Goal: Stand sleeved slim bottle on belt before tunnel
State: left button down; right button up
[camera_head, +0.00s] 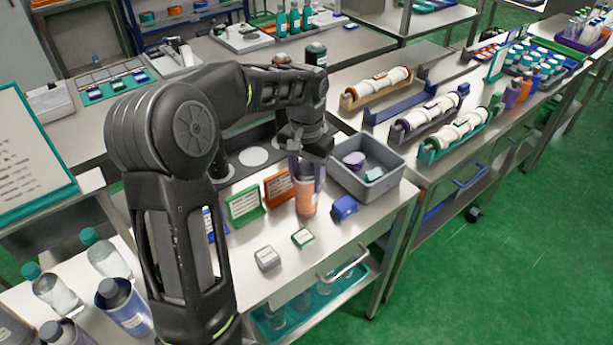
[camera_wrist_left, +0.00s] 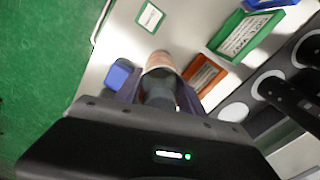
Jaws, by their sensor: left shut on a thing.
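A slim bottle with an orange-copper sleeve (camera_head: 306,198) is upright or nearly so over the front table, beside an orange card stand. My left gripper (camera_head: 307,160) is shut on its upper part, from above. In the left wrist view the bottle (camera_wrist_left: 159,63) shows between the fingers, its dark neck toward the palm. I cannot tell whether its base touches the table. A dark plate with pale round spots (camera_head: 253,156) lies behind the gripper, partly hidden by my arm. I cannot make out a belt or tunnel for certain. My right gripper is not in view.
An orange card stand (camera_head: 278,187), a green card stand (camera_head: 245,203), a blue block (camera_head: 344,208) and a grey bin (camera_head: 386,184) surround the bottle. Small boxes (camera_head: 267,258) lie in front. Bottles (camera_head: 125,305) stand front left. White rolls in cradles (camera_head: 460,130) lie right.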

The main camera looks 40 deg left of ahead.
pick_arm(q)
jog(key=shift+f, duration=0.1)
jog(key=c, duration=0.7)
grip_release()
